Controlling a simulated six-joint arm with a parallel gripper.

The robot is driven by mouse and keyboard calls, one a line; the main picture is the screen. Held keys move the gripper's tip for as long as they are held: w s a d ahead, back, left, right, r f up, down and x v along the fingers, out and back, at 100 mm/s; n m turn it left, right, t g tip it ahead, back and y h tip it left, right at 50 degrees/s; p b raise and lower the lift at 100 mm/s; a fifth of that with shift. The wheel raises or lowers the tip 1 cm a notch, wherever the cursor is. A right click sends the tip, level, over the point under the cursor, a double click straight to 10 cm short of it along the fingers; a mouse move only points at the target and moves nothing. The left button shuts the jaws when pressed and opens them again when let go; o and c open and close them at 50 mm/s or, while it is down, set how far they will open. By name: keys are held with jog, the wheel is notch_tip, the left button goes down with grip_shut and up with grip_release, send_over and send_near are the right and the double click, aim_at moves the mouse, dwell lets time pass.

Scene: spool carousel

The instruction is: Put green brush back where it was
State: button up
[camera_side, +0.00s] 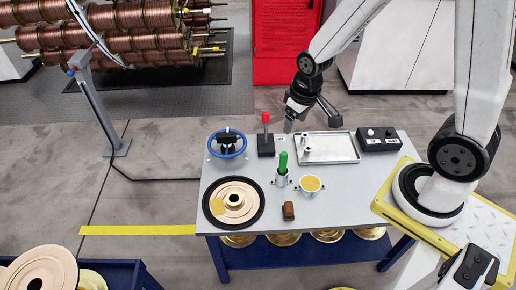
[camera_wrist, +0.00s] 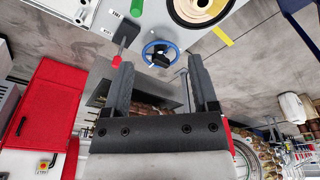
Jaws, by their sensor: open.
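The green brush (camera_side: 283,162) stands upright in a small metal cup (camera_side: 281,181) near the middle of the table; only its green handle shows. In the wrist view, a green handle (camera_wrist: 136,8) shows at the top edge.
The table (camera_side: 238,170) holds a blue handwheel (camera_side: 241,149), a red-knobbed lever (camera_side: 266,144), a metal tray (camera_side: 340,150), a control box (camera_side: 379,140), a yellow-topped cup (camera_side: 311,184), a brown block (camera_side: 288,211) and a black-rimmed disc (camera_side: 217,187). The front right of the tabletop is clear.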

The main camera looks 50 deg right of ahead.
jog(key=s+a+r, duration=0.2)
jog(key=s+r, duration=0.1)
jog(key=s, duration=0.2)
jog(key=shift+r+t, duration=0.15)
jog(key=shift+t, duration=0.25)
jog(key=shift+w+a, duration=0.1)
dwell(0.8)
